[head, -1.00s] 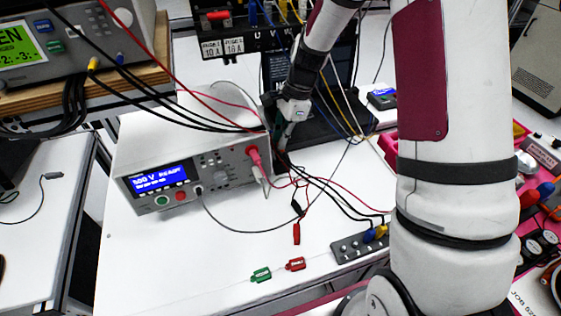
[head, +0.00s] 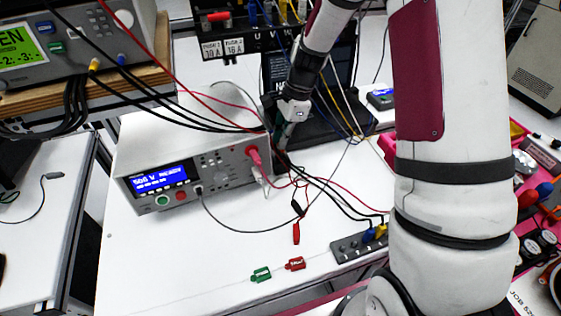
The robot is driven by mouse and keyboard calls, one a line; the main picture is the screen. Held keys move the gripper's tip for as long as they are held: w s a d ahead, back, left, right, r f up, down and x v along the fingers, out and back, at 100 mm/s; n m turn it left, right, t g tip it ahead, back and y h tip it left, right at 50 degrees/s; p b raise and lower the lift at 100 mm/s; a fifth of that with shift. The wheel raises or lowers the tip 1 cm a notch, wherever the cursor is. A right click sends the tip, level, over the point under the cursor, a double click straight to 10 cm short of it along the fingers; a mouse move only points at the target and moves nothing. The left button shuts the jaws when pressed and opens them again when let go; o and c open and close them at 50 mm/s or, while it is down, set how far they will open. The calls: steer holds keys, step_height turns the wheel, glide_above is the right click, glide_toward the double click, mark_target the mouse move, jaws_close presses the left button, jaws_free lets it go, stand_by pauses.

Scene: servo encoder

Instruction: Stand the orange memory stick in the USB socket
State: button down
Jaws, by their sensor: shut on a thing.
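My gripper (head: 283,138) points down beside the right end of the white tester box, in front of a black laptop-like unit (head: 330,134). Its fingers are small and dark here and look shut. What lies between them is too small and hidden to make out. The orange memory stick shows nowhere else in view, so I take it to be the thing held. I cannot pick out the USB socket; the area under my fingertips is hidden by the gripper, the tester's corner and cables.
The white tester (head: 185,160) stands left of my gripper, with red, white and black leads running from its front. A grey socket strip (head: 350,246) and red (head: 295,264) and green (head: 261,275) tags lie nearer. The white table's front left is clear. A small blue-screened device (head: 382,97) stands behind right.

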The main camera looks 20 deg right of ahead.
steer(key=shift+f, duration=0.15)
steer(key=shift+f, duration=0.35)
steer(key=shift+f+b, duration=0.4)
steer(key=shift+f, duration=0.15)
steer(key=c, duration=1.6)
jaws_free()
steer(key=shift+c, duration=0.2)
steer(key=v, duration=1.2)
